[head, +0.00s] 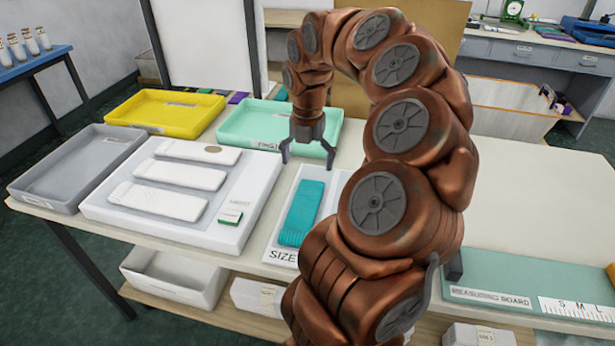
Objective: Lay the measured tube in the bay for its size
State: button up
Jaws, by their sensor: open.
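A teal ribbed tube (302,213) lies flat on a white board (283,256) marked "SIZE". My arm hides the right part of this board and the rest of its lettering, so I cannot tell its bays apart. My gripper (308,160) is open and empty, pointing down beyond the tube, near the front edge of the mint tray. The green measuring board (490,272), with an S, M, L scale, is at the lower right; no tube shows on its visible part.
A white tray (228,232) holds white knitted pieces and a small green-and-white block (230,216). Grey (38,196), yellow (170,113) and mint (240,143) trays stand around it. White bins sit on the shelf below.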

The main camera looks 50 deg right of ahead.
jog(key=s+a+r+m, duration=0.2)
jog(key=a+m, duration=0.3)
jog(key=a, duration=0.6)
jog(key=s+a+r+m, duration=0.2)
jog(key=a+m, duration=0.2)
jog(key=a, duration=0.6)
jog(key=s+a+f+m+g, duration=0.1)
jog(key=s+a+f+m, duration=0.2)
jog(key=s+a+m, duration=0.2)
jog(key=s+a+f+m, duration=0.3)
jog(key=s+a+m, duration=0.2)
jog(key=s+m, duration=0.4)
jog(key=shift+s+f+m+g, duration=0.3)
jog(key=shift+f+g, duration=0.05)
jog(key=shift+g, duration=0.05)
